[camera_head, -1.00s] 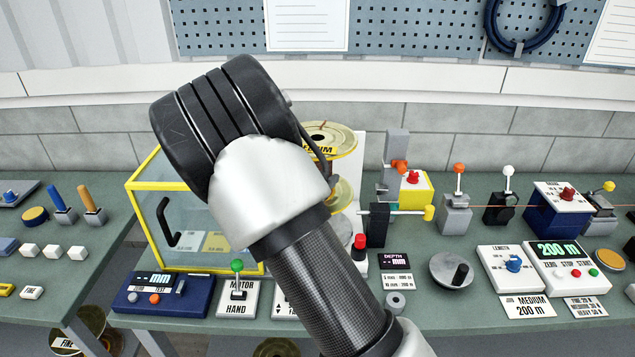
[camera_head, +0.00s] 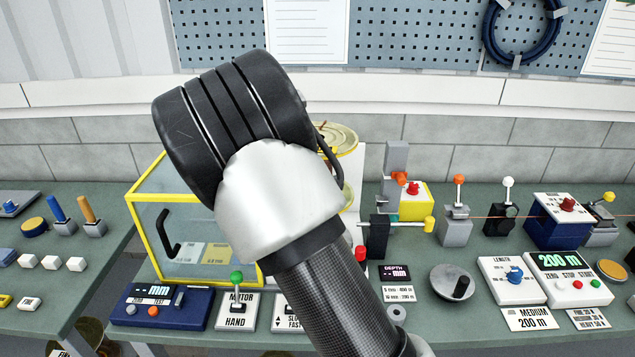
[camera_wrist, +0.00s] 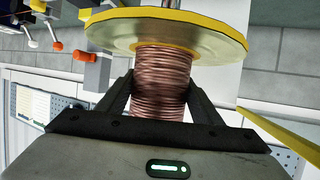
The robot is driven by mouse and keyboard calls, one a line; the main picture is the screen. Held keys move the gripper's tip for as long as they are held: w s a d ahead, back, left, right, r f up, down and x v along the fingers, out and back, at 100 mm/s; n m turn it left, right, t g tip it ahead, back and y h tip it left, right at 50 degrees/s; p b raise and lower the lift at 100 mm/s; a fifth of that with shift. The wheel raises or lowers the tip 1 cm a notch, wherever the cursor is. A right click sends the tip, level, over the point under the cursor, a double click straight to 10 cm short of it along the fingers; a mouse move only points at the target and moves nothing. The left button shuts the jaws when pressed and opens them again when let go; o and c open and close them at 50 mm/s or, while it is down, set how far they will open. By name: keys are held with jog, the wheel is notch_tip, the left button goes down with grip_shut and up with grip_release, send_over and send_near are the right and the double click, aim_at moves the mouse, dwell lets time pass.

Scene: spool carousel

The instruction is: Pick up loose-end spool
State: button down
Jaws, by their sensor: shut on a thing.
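The spool (camera_wrist: 163,62) fills the middle of the wrist view. It has a copper-coloured wire winding and a wide flange with a yellow rim. My gripper (camera_wrist: 160,88) is shut on the spool, with one dark finger on each side of the winding. In the head view my arm hides the gripper and most of the spool; only part of the yellowish flange (camera_head: 343,138) shows to the right of the wrist. I cannot see whether a loose wire end hangs from the spool.
A yellow-framed clear guard box (camera_head: 190,240) stands just left of my arm. Right of it are a depth gauge stand (camera_head: 378,237), a crank disc (camera_head: 452,282), lever posts (camera_head: 456,222) and a blue unit (camera_head: 560,220).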

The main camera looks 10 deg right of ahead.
jog(key=shift+r, duration=2.05)
jog(key=s+a, duration=0.2)
jog(key=s, duration=0.7)
jog(key=s+a, duration=0.2)
jog(key=s, duration=0.8)
jog(key=shift+s, duration=0.3)
jog(key=shift+f, duration=0.1)
